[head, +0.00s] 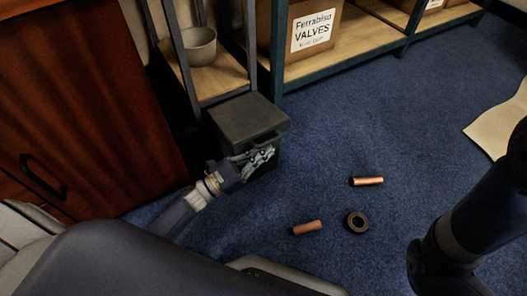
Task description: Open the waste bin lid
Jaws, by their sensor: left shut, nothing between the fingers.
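The waste bin (264,157) is a small dark grey box on the blue carpet, below the wooden shelf. Its flat lid (247,117) is down on top, with a lip along the front right edge. My left gripper (268,153) is shut and empty, just in front of the bin and below the lid's front edge. It hides part of the bin's front. I cannot tell whether its fingers touch the bin. My right arm shows at the right edge, but its gripper is out of view.
A dark wooden cabinet (80,90) stands left of the bin. A shelf holds a bowl (199,46), and another holds a valves box (312,27). Two copper pipe pieces (367,181) (307,228) and a dark ring (357,222) lie on the carpet. Cardboard (500,120) lies at right.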

